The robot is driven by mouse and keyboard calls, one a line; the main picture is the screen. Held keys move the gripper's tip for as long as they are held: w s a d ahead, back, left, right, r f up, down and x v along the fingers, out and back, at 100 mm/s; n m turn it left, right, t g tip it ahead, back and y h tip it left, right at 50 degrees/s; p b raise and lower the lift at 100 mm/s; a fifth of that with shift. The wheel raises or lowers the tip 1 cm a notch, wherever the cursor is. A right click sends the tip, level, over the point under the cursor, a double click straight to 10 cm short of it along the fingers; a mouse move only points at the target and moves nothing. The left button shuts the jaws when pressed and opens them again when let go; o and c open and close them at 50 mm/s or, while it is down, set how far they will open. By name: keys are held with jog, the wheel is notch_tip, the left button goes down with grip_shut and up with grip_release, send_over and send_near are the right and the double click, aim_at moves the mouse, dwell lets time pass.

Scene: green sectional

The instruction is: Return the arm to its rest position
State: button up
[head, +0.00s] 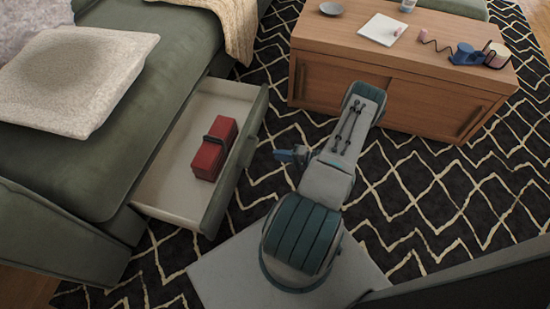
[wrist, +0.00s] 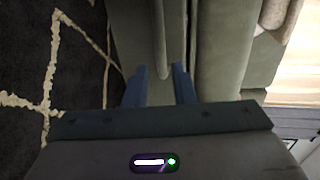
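My arm reaches out over the rug from my base, bent at the elbow near the wooden table. My gripper (head: 284,155) is at the middle of the head view, just right of the open drawer's front, and seems apart from it. In the wrist view my gripper (wrist: 159,74) has its two blue fingers spread, with nothing held between them. The drawer's green front panel (wrist: 150,35) shows beyond the fingers there. Part of the gripper is hidden behind my arm in the head view.
The open drawer (head: 168,195) under the green sofa (head: 165,75) holds a red box (head: 208,160) with a dark handle. The wooden table (head: 430,85) stands close to my elbow, with small items on top. Patterned rug (head: 440,200) is clear at right.

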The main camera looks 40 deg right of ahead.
jog(key=shift+s+d+r, duration=0.15)
jog(key=shift+s+d, duration=0.3)
jog(key=shift+s, duration=0.05)
jog(key=w+a+r+n+g+p, duration=0.15)
jog(key=a+r+g+p, duration=0.3)
jog(key=r, duration=0.95)
jog(key=w+a+r+n+g+p, duration=0.1)
jog(key=a+r+n+g+p, duration=0.4)
jog(key=r, duration=1)
jog(key=w+a+r+n+g+p, duration=0.1)
jog(key=a+r+g+p, duration=0.15)
jog(key=r+p, duration=0.75)
jog(key=s+a+r+t+h+p, duration=0.1)
jog(key=s+a+r+h+p, duration=0.2)
jog(key=r, duration=1.1)
jog(key=s+a+r+n+h+p, duration=0.1)
jog(key=s+a+r+h+p, duration=0.2)
jog(key=r, duration=1.1)
jog(key=s+a+r+n+t+h+p, duration=0.1)
jog(key=s+a+r+h+p, duration=0.2)
jog(key=r, duration=1.1)
jog(key=s+a+p, duration=0.2)
jog(key=s+p, duration=0.3)
jog(key=s, duration=0.2)
jog(key=shift+a+r+t+h, duration=0.15)
jog(key=shift+r+t+h, duration=0.15)
jog(key=shift+r+h, duration=0.1)
